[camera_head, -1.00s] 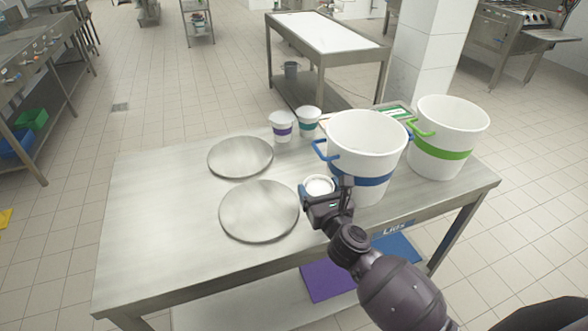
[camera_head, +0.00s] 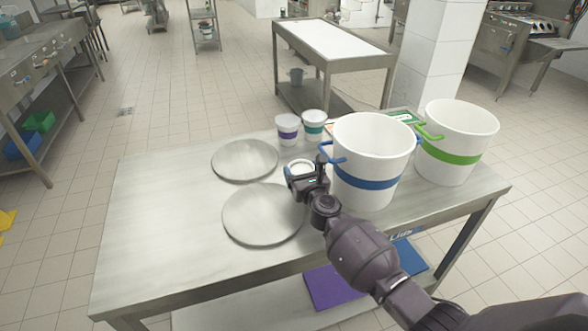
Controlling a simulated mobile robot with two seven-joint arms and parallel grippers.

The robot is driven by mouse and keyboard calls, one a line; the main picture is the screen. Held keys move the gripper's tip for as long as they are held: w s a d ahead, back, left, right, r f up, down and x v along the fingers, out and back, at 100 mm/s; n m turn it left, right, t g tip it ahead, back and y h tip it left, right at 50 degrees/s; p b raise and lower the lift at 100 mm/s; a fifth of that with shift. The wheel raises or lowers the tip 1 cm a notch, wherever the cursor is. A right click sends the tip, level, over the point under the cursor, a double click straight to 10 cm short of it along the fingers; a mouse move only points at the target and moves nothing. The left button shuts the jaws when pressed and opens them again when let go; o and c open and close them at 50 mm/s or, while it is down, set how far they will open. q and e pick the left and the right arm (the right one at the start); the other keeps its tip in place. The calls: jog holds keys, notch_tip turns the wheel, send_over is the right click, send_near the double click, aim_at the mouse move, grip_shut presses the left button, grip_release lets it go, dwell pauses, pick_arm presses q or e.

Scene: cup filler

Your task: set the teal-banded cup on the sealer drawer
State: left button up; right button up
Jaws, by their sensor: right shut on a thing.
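A small white cup with a teal band (camera_head: 314,128) stands upright near the table's back edge, beside a purple-banded cup (camera_head: 287,131). My right gripper (camera_head: 300,171) is in front of these cups, beside the blue-banded bucket. It is shut on a small white round-topped thing (camera_head: 300,165). The gripper hides most of that thing, so I cannot tell whether it has a band. My left gripper is not in view. I cannot make out a sealer drawer.
Two flat round grey plates (camera_head: 245,160) (camera_head: 262,215) lie left of my gripper. A blue-banded bucket (camera_head: 372,145) and a green-banded bucket (camera_head: 459,125) stand at right. A green-topped thing (camera_head: 403,116) is partly hidden behind them. The left of the steel table (camera_head: 160,230) is clear.

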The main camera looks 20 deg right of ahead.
jog(key=shift+w+a+f+b, duration=0.1)
jog(key=shift+w+f+b, duration=0.55)
jog(key=shift+w+b, duration=0.4)
jog(key=shift+w+d+f+b, duration=0.1)
jog(key=shift+w+f+b, duration=0.6)
jog(key=shift+w, duration=0.6)
jog(key=shift+w+a+f+b, duration=0.1)
jog(key=shift+w+f+b, duration=0.55)
jog(key=shift+w+b, duration=0.4)
jog(key=o, duration=0.9)
jog(key=shift+w, duration=0.15)
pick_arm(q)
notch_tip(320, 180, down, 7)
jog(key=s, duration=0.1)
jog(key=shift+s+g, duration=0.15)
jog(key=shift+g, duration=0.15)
pick_arm(e)
jog(key=shift+r, duration=0.1)
pick_arm(q)
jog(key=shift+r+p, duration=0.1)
jog(key=shift+p, duration=0.2)
pick_arm(e)
jog(key=shift+r, duration=0.1)
